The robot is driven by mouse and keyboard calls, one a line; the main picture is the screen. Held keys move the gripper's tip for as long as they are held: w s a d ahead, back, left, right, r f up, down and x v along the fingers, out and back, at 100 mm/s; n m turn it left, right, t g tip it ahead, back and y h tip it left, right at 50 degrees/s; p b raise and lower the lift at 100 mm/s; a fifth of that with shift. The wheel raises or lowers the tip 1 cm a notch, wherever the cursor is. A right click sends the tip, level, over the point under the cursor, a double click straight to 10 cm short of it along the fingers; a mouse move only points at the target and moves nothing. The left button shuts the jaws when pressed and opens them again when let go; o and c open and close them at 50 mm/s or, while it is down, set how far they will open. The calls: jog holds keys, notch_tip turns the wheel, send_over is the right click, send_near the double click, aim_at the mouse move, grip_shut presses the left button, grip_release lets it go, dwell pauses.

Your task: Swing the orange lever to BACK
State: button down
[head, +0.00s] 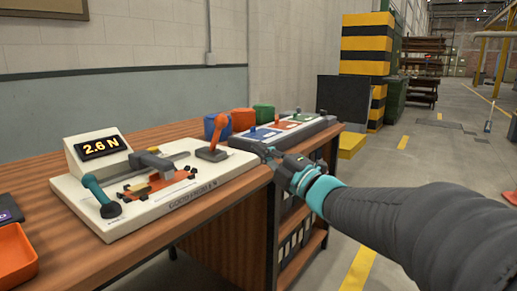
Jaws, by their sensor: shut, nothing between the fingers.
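The orange lever (216,134) stands near the right end of a white device (147,222) on the wooden bench. Its shaft leans a little to the right at the top and rises from a dark base plate. My gripper (267,151) is shut and empty, to the right of the lever and apart from it, near the device's right end. The fingertips are small and partly hard to make out against the grey panel behind. No BACK marking is legible in this view.
Blue, red and green containers (242,119) stand behind the grey panel (312,129). An orange tray (14,255) is at the left.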

aim_at(225, 124)
jog(key=p+x, duration=0.1)
jog(key=x, duration=1)
jog(key=shift+a, duration=0.1)
